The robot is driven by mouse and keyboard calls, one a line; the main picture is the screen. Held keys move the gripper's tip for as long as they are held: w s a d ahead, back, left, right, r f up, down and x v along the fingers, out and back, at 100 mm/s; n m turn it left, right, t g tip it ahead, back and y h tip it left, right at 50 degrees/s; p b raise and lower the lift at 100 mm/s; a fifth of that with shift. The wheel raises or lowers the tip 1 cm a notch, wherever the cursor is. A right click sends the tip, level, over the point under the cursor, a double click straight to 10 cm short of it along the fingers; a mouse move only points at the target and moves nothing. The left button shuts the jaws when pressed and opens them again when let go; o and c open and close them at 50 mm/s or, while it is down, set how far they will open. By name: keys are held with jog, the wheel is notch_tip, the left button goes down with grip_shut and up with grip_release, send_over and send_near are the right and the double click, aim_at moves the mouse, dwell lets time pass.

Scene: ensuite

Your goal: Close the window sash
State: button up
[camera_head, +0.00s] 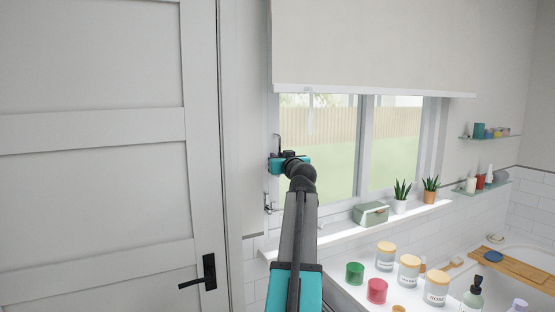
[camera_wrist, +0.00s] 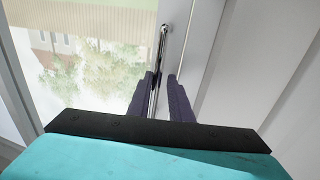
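The window (camera_head: 318,150) has two panes split by a white upright; how far its sash stands open is hard to tell. My gripper (camera_head: 276,143) is at the left edge of the window frame, and its fingers are mostly hidden behind my wrist in the head view. In the wrist view, the two dark fingers (camera_wrist: 164,78) stand a little apart, either side of a slim metal handle (camera_wrist: 163,42) on the white frame (camera_wrist: 176,25). The handle lies close to the left finger, with a narrow gap to the right finger. A second metal fitting (camera_head: 268,204) sits lower on the frame.
A roller blind (camera_head: 370,45) covers the window's upper part. The sill (camera_head: 340,236) holds a green box (camera_head: 371,214) and two potted plants (camera_head: 401,197). Jars and candles (camera_head: 410,270) stand lower right. A white door (camera_head: 100,150) with a black handle (camera_head: 208,272) is at left.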

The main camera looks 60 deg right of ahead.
jog(key=b+v, duration=0.3)
jog(key=v, duration=1)
dwell(0.4)
